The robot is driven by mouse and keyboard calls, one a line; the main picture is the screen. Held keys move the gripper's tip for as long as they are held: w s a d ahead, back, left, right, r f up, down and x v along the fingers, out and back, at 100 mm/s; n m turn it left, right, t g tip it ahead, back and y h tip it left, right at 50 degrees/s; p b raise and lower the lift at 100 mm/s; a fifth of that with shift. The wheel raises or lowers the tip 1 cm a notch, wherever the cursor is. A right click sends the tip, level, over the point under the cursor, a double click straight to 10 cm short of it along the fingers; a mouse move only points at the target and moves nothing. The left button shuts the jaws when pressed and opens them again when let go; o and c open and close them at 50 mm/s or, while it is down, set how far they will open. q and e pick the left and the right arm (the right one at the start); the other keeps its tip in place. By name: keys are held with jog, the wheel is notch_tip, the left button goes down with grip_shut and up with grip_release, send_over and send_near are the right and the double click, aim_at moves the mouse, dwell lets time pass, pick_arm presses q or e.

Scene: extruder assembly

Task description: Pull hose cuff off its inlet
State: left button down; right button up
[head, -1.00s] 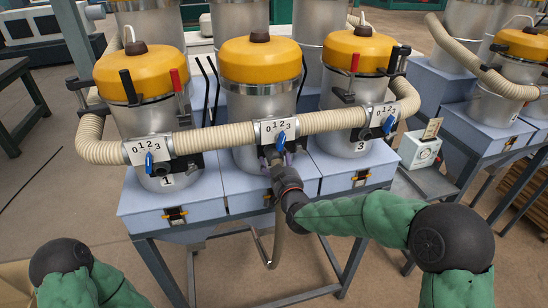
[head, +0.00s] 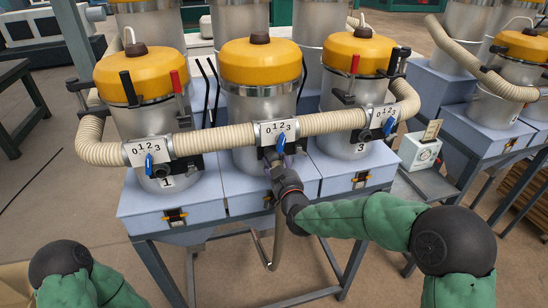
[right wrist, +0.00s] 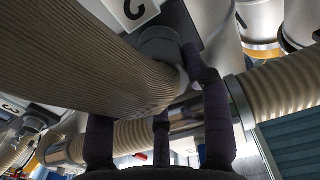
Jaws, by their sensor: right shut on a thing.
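My right gripper (head: 277,160) reaches up to the front of the middle canister (head: 258,95), just below its blue lever (head: 281,143). It is shut on the end of the beige ribbed hose (right wrist: 100,60), around its cuff. In the right wrist view the dark fingers (right wrist: 165,125) stand around this hose end. The hose end lies close against a round grey inlet (right wrist: 160,42) under a numbered plate. I cannot tell whether a gap separates them. The hose hangs below my wrist in the head view (head: 278,245). My left gripper is not in view; only part of that arm shows.
A long ribbed hose (head: 220,139) runs across the front of three yellow-topped canisters. They stand on blue-grey boxes (head: 170,205) on a metal frame (head: 165,275). A small white device (head: 420,150) stands at the right. The floor in front is open.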

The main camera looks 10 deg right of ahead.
jog(key=shift+s, duration=0.25)
jog(key=s+b, duration=0.1)
jog(key=s, duration=0.6)
jog(key=shift+s+d+b, duration=0.15)
jog(key=shift+s+b, duration=0.2)
jog(key=shift+s, duration=0.05)
dwell(0.4)
